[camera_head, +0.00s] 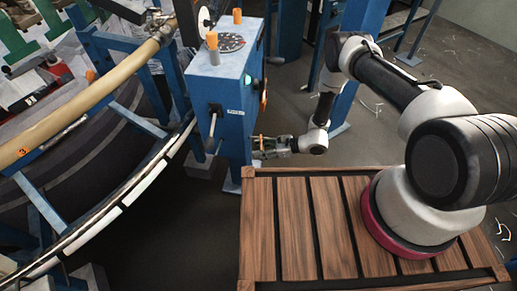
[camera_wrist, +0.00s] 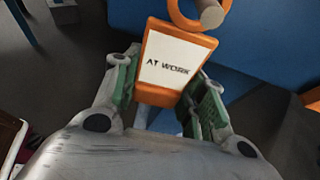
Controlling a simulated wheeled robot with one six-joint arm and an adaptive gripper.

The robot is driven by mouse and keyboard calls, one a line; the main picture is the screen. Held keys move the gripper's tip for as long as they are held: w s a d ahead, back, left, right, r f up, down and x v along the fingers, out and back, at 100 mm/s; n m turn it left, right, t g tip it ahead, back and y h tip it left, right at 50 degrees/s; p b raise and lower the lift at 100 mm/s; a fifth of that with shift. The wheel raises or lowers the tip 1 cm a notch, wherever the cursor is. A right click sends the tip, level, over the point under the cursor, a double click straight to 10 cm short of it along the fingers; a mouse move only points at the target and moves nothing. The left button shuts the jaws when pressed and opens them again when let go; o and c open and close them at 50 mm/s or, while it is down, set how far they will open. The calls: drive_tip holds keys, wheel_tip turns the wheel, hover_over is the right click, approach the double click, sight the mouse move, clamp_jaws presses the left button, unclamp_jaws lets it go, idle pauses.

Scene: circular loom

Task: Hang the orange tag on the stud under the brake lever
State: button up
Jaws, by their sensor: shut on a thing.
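An orange tag (camera_wrist: 174,63) with a white "AT WORK" face is held between the green-padded fingers of my gripper (camera_wrist: 165,95). The tag's orange ring (camera_wrist: 176,14) is at the top edge of the wrist view. A grey stud (camera_wrist: 211,13) overlaps the ring there; I cannot tell whether the ring is around it or only behind it. In the head view my gripper (camera_head: 270,148) is low beside the right side of the blue box (camera_head: 215,82), with a bit of orange at its tip.
The box carries a dial (camera_head: 229,42) and orange-topped knobs on top. An orange part (camera_head: 264,97) is on its right side, above my gripper. A slatted wooden platform (camera_head: 295,225) lies below my arm. The curved loom ring (camera_head: 95,95) fills the left. Dark floor is open behind my gripper.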

drive_tip(key=shift+d, duration=0.1)
drive_tip(key=shift+s+d+r, duration=0.1)
drive_tip(key=shift+s+d, duration=0.05)
drive_tip(key=shift+d, duration=0.65)
drive_tip(key=shift+s+d+r, duration=0.1)
drive_tip(key=shift+s+d, duration=0.1)
drive_tip(key=shift+d, duration=0.6)
drive_tip(key=shift+s+d+r, duration=0.1)
drive_tip(key=shift+s+d, duration=0.05)
drive_tip(key=shift+d, duration=0.65)
drive_tip(key=shift+w, duration=0.1)
